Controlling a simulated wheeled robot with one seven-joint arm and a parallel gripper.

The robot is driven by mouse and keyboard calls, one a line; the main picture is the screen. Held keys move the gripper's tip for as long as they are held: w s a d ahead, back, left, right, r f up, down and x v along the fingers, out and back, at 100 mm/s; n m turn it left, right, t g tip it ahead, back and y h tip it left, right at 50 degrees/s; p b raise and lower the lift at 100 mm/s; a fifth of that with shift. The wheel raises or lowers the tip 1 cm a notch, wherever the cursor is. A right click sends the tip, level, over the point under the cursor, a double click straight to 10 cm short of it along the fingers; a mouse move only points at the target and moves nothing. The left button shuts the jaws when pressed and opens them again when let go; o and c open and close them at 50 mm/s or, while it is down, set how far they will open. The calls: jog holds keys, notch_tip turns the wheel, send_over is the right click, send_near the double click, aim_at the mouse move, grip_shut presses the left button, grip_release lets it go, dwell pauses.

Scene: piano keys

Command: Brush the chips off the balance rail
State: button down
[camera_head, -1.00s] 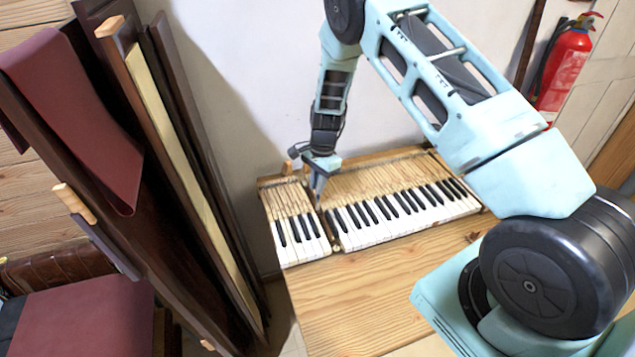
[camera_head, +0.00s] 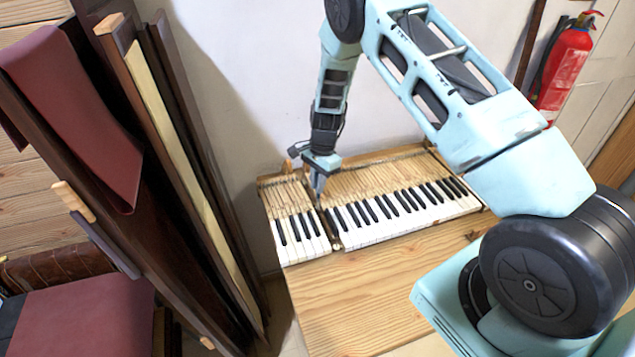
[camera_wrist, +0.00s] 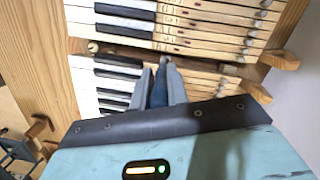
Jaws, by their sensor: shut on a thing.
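My gripper (camera_head: 318,190) points down at the gap between the two blocks of piano keys. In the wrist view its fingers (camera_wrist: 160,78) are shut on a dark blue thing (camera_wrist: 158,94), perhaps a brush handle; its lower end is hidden. A short key block (camera_head: 290,222) lies left of the gap and a long key block (camera_head: 395,208) lies right of it. Bare wood shows in the gap (camera_wrist: 125,51) in the wrist view, probably part of the rail under the keys. I cannot make out any chips.
The keys lie on a wooden bench (camera_head: 350,290) with a clear front. A white wall stands close behind. Tall dark panels (camera_head: 185,190) lean at the left, and a red fire extinguisher (camera_head: 563,68) hangs at the back right.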

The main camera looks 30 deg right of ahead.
jog(key=shift+f, duration=0.35)
jog(key=shift+s, duration=0.1)
dwell(0.4)
jog(key=shift+s+a, duration=0.1)
jog(key=shift+s, duration=0.15)
jog(key=shift+w, duration=0.1)
jog(key=shift+w+b, duration=0.3)
jog(key=shift+w, duration=0.05)
jog(key=shift+s, duration=0.15)
